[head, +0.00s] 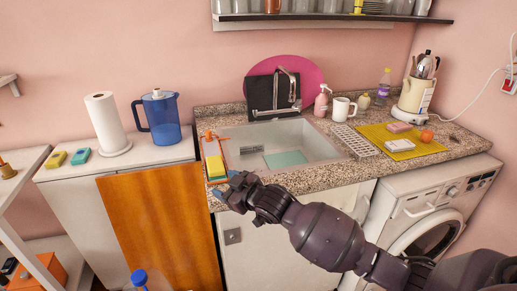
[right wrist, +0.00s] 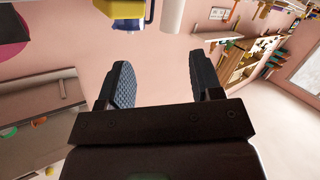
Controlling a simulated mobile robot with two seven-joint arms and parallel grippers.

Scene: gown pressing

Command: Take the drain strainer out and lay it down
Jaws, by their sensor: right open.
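The sink (head: 305,126) is set in the speckled counter, with a teal mat (head: 287,158) on its floor. A small grey slotted piece (head: 252,150) shows near the sink's left inner side; I cannot tell whether it is the drain strainer. My right gripper (head: 224,184) is at the counter's front left corner, in front of the sink and outside it. The right wrist view shows its two dark fingers apart with nothing between them (right wrist: 160,78). My left gripper is not in view.
A yellow sponge (head: 215,166) lies close behind my right gripper. A black board (head: 262,94) stands behind the tap (head: 289,85). A white rack (head: 355,140) and a yellow mat (head: 428,150) lie right of the sink. A blue pitcher (head: 161,118) stands to the left.

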